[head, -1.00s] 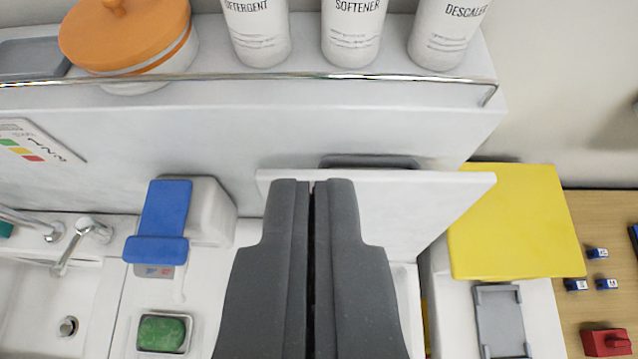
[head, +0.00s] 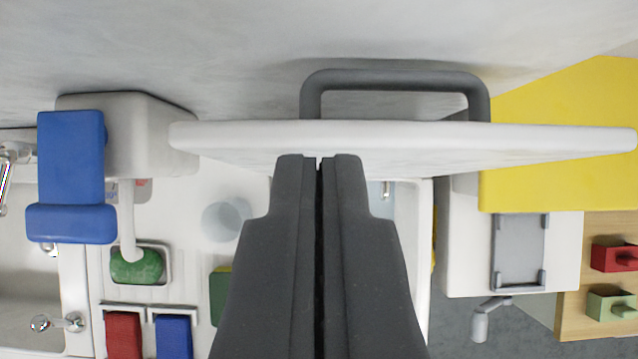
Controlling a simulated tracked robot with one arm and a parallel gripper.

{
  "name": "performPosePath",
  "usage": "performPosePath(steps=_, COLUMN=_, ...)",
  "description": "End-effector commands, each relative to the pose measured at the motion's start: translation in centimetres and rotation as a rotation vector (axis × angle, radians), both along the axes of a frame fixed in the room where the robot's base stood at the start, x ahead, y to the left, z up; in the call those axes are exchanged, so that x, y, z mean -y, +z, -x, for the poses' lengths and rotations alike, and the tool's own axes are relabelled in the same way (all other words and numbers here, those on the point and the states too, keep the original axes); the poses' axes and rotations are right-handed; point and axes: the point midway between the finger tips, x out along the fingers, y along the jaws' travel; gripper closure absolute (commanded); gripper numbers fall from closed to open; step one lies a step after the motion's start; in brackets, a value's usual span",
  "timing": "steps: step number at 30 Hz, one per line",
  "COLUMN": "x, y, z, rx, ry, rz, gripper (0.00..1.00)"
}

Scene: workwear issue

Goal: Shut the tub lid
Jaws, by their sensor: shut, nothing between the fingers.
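The tub lid is a white panel (head: 540,138) standing raised, seen nearly edge-on, with a dark grey bar handle (head: 395,79) on its far side. The white tub (head: 424,250) lies below it, mostly hidden by my gripper; its right rim and part of its inside show. My gripper (head: 319,160) is shut and empty. Its fingertips overlap the lower part of the lid's near face in the picture; I cannot tell whether they touch it.
A blue-levered dispenser (head: 70,165) and a green soap bar (head: 137,266) are at left, beside a sink. A yellow panel (head: 560,130), a white unit with a grey tray (head: 519,252) and a wooden board with red and green bins are at right. A grey wall stands behind the lid.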

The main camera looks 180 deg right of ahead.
Motion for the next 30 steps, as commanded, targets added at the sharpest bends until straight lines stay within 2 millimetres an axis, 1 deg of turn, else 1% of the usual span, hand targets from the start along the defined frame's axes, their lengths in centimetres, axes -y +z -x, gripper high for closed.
performPosePath(steps=9, x=0.1, y=-4.2, z=-3.1, rx=0.001, ry=-0.001, rz=-0.001, gripper=1.00)
performPosePath(steps=13, x=0.1, y=-5.6, z=-3.9, rx=0.000, ry=-0.001, rz=0.000, gripper=1.00)
performPosePath(steps=16, x=0.1, y=-6.0, z=-4.3, rx=0.003, ry=-0.001, rz=0.000, gripper=1.00)
performPosePath(steps=23, x=0.1, y=-6.1, z=-4.3, rx=0.005, ry=-0.002, rz=0.000, gripper=1.00)
performPosePath(steps=24, x=2.6, y=-6.0, z=-4.3, rx=0.005, ry=-0.008, rz=-0.006, gripper=1.00)
performPosePath(steps=25, x=1.8, y=-6.1, z=-4.3, rx=0.004, ry=-0.006, rz=-0.003, gripper=1.00)
performPosePath(steps=27, x=0.9, y=-6.1, z=-4.3, rx=0.006, ry=-0.003, rz=-0.001, gripper=1.00)
performPosePath(steps=30, x=0.4, y=-6.1, z=-4.1, rx=0.011, ry=-0.001, rz=0.000, gripper=1.00)
